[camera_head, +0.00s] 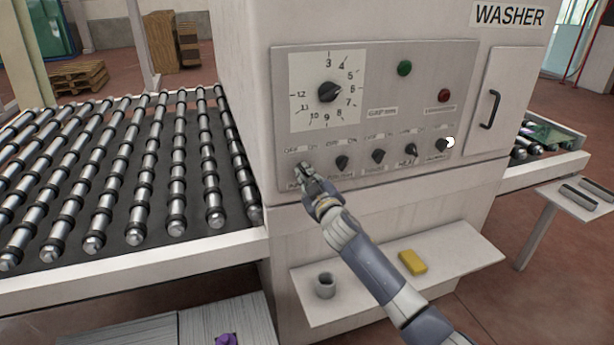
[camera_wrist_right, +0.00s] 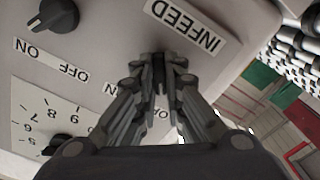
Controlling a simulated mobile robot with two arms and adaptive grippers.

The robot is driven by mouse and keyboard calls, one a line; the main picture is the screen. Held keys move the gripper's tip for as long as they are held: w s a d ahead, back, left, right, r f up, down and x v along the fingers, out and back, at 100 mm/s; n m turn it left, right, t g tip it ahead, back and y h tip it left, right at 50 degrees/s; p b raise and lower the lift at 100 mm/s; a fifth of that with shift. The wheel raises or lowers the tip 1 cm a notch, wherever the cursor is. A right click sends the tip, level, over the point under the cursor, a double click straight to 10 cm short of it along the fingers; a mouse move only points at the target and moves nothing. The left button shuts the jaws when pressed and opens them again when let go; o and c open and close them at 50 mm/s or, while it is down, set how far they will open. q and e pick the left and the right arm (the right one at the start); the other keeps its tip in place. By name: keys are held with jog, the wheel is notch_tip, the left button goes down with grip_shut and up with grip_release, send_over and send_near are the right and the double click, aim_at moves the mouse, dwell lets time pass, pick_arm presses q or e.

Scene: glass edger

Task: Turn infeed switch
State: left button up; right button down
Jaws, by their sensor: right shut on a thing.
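The infeed switch is the leftmost dark knob in the lower row of the washer's control panel (camera_head: 380,100). Its label, INFEED (camera_wrist_right: 187,22), shows in the right wrist view. My right gripper (camera_head: 304,172) is at this knob; in the right wrist view its fingers (camera_wrist_right: 160,75) are closed in around the knob. The knob is mostly hidden by the fingers, so its angle cannot be told. The OFF and ON marks beside it are partly covered. My left gripper is not in view.
Other knobs sit to the right, the nearest one (camera_head: 342,163) close to my gripper. A large dial (camera_head: 328,92), a green button (camera_head: 404,68) and a red button (camera_head: 444,95) are above. A shelf (camera_head: 455,252) holds a yellow block (camera_head: 412,262) and a cup (camera_head: 325,285). A roller conveyor (camera_head: 140,165) is left.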

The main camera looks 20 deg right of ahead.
dwell(0.4)
jog(key=c, duration=1.7)
grip_release()
jog(key=shift+s, duration=0.15)
jog(key=s, duration=1.1)
jog(key=shift+s+d, duration=0.2)
jog(key=shift+s, duration=0.15)
